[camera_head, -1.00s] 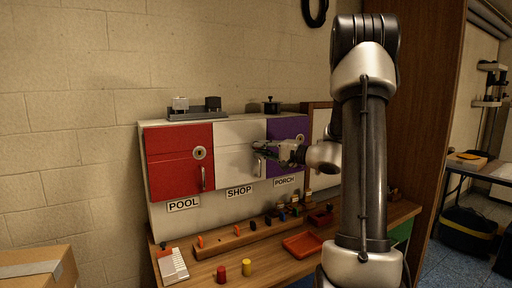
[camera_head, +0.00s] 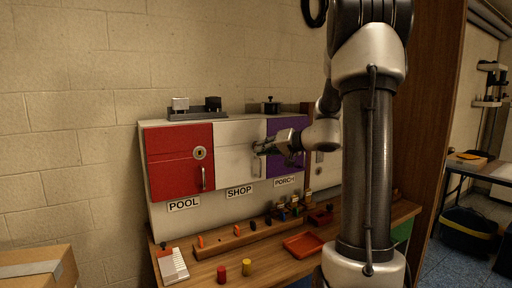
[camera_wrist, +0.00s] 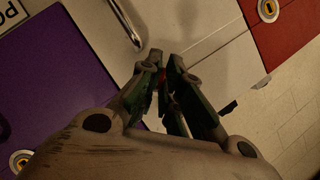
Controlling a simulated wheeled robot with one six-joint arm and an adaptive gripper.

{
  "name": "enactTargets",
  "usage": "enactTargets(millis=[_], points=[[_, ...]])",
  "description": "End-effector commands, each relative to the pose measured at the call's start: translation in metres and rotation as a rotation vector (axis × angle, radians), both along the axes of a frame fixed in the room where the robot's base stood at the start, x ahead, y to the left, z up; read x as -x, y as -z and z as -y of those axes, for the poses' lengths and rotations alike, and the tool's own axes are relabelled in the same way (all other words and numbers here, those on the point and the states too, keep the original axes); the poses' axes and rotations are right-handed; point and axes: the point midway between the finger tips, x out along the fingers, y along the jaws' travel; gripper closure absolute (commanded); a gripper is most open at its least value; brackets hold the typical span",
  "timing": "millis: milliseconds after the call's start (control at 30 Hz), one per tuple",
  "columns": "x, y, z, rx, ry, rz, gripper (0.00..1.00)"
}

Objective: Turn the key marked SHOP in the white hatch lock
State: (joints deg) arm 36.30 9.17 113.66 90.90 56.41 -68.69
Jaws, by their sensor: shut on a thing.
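The white hatch (camera_head: 232,148) is shut, between the red and purple hatches, with a SHOP label (camera_head: 239,191) below it. My gripper (camera_head: 261,147) is at the white hatch's upper right, close to its face. In the wrist view my gripper (camera_wrist: 164,73) is shut with its fingertips at the white hatch (camera_wrist: 205,22), near its metal handle (camera_wrist: 126,24). A small red bit of the key (camera_wrist: 163,76) shows between the fingers. The rest of the key, any marking on it and the white hatch's lock are hidden by the fingers.
The red hatch (camera_head: 178,158) is at left, the purple hatch (camera_head: 284,167) at right. Below, a wooden rack (camera_head: 232,243) holds several keys. A red tray (camera_head: 302,244) and red and yellow cylinders stand on the bench. A scale-like device (camera_head: 197,113) sits on top.

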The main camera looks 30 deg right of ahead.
Motion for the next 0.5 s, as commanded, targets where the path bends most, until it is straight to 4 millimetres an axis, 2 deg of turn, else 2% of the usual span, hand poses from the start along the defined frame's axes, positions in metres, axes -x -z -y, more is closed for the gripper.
enactTargets(millis=[133, 500], points=[[0.0001, -0.0006, -0.0008, 0.158, -0.002, 0.005, 1.00], [0.0001, -0.0006, -0.0008, 0.186, -0.001, 0.005, 1.00]])
